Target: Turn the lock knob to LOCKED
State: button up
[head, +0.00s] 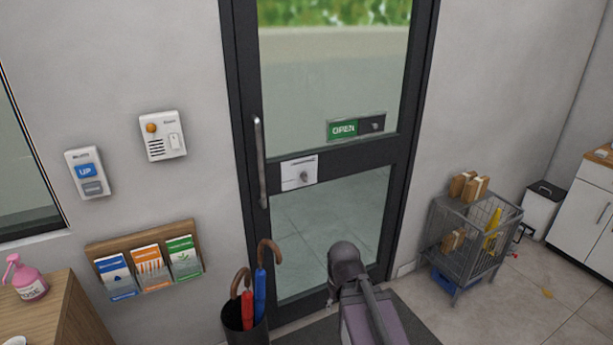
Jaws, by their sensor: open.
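The lock knob (304,176) is a small grey knob on a white plate (289,171), fixed to the dark crossbar of the glass door (330,70). Small print runs along the top of the plate, too small to read, so I cannot tell which setting the knob points to. The door looks closed. Part of my arm rises at the bottom, in front of the door's lower pane and below and to the right of the knob. My gripper is not visible in this view.
A green OPEN sign (344,129) hangs above the crossbar. A vertical handle (260,160) stands left of the plate. Below it is an umbrella stand (243,322) with a blue and a red umbrella. A wire cage (465,240) stands right of the door.

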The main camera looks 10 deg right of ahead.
jog(key=w+a+f+m+t+y+b, duration=0.1)
jog(key=w+a+m+t+y+b, duration=0.15)
jog(key=w, duration=0.45)
jog(key=w+a+f+m+t+y+b, duration=0.1)
jog(key=w+a+m+y, duration=0.15)
jog(key=w, duration=0.45)
jog(key=m+t+b, duration=0.9)
jog(key=m+t, duration=0.5)
jog(key=m, duration=1.3)
send_near(306, 175)
jog(key=s, duration=0.1)
jog(key=s+d, duration=0.1)
jog(key=s, duration=0.1)
jog(key=shift+s+d+r+y, duration=0.1)
jog(key=shift+d+r+y, duration=0.05)
jog(key=shift+d+y, duration=0.2)
jog(key=shift+a, duration=0.1)
jog(key=x, duration=1.3)
jog(key=shift+w+a+f, duration=0.1)
jog(key=shift+w+f, duration=0.15)
jog(key=shift+w, duration=0.15)
